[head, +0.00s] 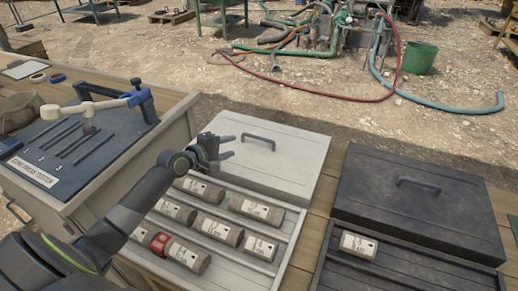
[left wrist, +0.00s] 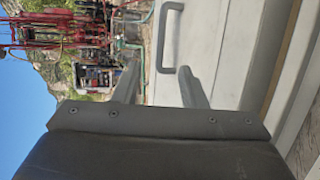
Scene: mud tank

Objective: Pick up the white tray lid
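The white tray lid (head: 282,171) is a pale flat cover with a dark bar handle (head: 258,141). It lies over the back part of the white tray (head: 283,248), whose front rows hold several labelled core pieces. My left gripper (head: 228,147) is open and empty at the lid's left side, left of the handle and apart from it. In the left wrist view, the lid (left wrist: 228,50) shows sideways with its handle (left wrist: 164,45) ahead of my two spread fingers (left wrist: 160,70). My right gripper is out of view.
A black tray lid (head: 415,205) with a similar handle lies to the right over a black tray, with one core piece (head: 358,245) in front. A tool bench (head: 85,140) stands at left. Hoses, a pump and a green bucket (head: 420,58) are on the ground behind.

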